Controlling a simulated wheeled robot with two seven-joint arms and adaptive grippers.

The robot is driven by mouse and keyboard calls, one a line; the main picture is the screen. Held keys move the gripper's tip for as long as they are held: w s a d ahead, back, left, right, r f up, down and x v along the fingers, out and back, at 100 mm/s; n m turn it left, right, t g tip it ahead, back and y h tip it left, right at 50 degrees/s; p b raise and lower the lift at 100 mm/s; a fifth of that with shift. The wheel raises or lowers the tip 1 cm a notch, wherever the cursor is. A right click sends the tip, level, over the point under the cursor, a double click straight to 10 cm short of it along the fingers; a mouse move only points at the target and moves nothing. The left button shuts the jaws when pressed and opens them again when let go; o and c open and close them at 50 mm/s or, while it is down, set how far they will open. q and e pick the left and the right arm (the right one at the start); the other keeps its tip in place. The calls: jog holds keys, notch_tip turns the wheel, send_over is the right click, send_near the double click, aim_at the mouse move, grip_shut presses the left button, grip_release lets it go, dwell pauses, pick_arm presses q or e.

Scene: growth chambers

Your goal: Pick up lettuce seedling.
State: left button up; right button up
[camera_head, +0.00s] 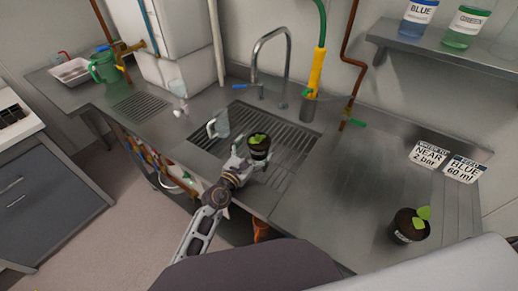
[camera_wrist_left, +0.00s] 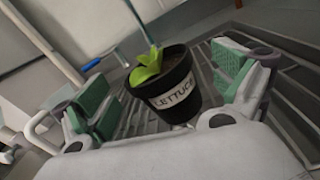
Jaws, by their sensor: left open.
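The lettuce seedling (camera_head: 259,147) is a small black pot with dark soil and bright green leaves, upright over the slatted sink rack. In the left wrist view its pot (camera_wrist_left: 168,86) shows a white label reading LETTUCE. My left gripper (camera_head: 246,161) is open at the pot's near side. In the left wrist view its two green-padded fingers (camera_wrist_left: 165,90) stand on either side of the pot, with visible gaps. My right gripper is not in view.
A clear jug (camera_head: 219,125) stands left of the pot, close to my gripper. A second potted seedling (camera_head: 409,226) stands at the counter's right. The tap (camera_head: 270,62) and a yellow-handled hose (camera_head: 315,72) rise behind the sink. The counter (camera_head: 345,185) between sink and second pot is clear.

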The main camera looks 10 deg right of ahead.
aim_at(259, 143)
pick_arm(q)
jog(key=x, duration=0.3)
jog(key=shift+r, duration=0.1)
jog(key=shift+w+d, duration=0.4)
jog(key=shift+c, duration=0.5)
jog(key=c, duration=1.3)
jog(key=shift+o, duration=0.2)
jog(key=shift+r, duration=0.15)
